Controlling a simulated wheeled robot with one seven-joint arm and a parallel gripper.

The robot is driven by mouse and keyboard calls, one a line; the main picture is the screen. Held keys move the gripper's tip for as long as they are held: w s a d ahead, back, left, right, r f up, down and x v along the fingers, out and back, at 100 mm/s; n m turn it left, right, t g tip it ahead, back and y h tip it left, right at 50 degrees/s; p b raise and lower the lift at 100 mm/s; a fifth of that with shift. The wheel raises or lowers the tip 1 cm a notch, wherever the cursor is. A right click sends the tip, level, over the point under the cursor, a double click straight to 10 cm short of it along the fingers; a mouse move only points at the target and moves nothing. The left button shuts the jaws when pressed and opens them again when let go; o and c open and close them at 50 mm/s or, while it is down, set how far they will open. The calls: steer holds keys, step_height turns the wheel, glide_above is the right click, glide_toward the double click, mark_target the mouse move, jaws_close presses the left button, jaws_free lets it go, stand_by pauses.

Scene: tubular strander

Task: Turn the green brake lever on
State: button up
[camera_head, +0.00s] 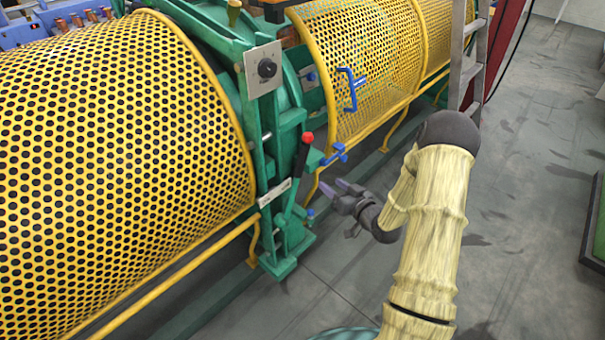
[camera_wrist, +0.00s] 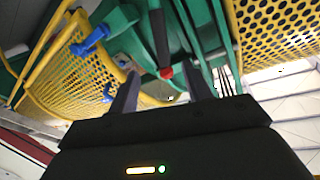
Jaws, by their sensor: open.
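The brake lever (camera_head: 302,157) stands on the green machine frame. It has a black grip with a red knob on top and a green lower part beside a white label plate (camera_head: 274,193). In the wrist view the black grip (camera_wrist: 159,35) runs down from the top edge, and its red knob (camera_wrist: 166,73) shows between the finger lines. My gripper (camera_head: 331,187) is open and empty, to the right of the lever and below its knob in the head view. Its two fingers (camera_wrist: 161,88) also show in the wrist view, apart, and I see no contact with the lever.
Blue handles (camera_head: 351,90) and a blue latch (camera_head: 334,153) project from the yellow mesh guard close by. A panel with a black rotary knob (camera_head: 266,69) is above the lever. A ladder (camera_head: 466,55) stands behind. Grey floor (camera_head: 340,270) is clear below the gripper.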

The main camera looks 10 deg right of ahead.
mark_target(305, 162)
steer(key=shift+s+d+f+m+t+y, duration=0.15)
steer(key=shift+f+t+y, duration=0.1)
steer(key=shift+f+t, duration=0.1)
steer(key=shift+s+d+f+m+t+y, duration=0.1)
steer(key=shift+f+m+t+y, duration=0.05)
steer(key=shift+f+t+y, duration=0.15)
steer(key=b+x, duration=0.1)
steer(key=x, duration=1.6)
steer(key=shift+w+f, duration=0.15)
steer(key=shift+w, duration=0.1)
jaws_close()
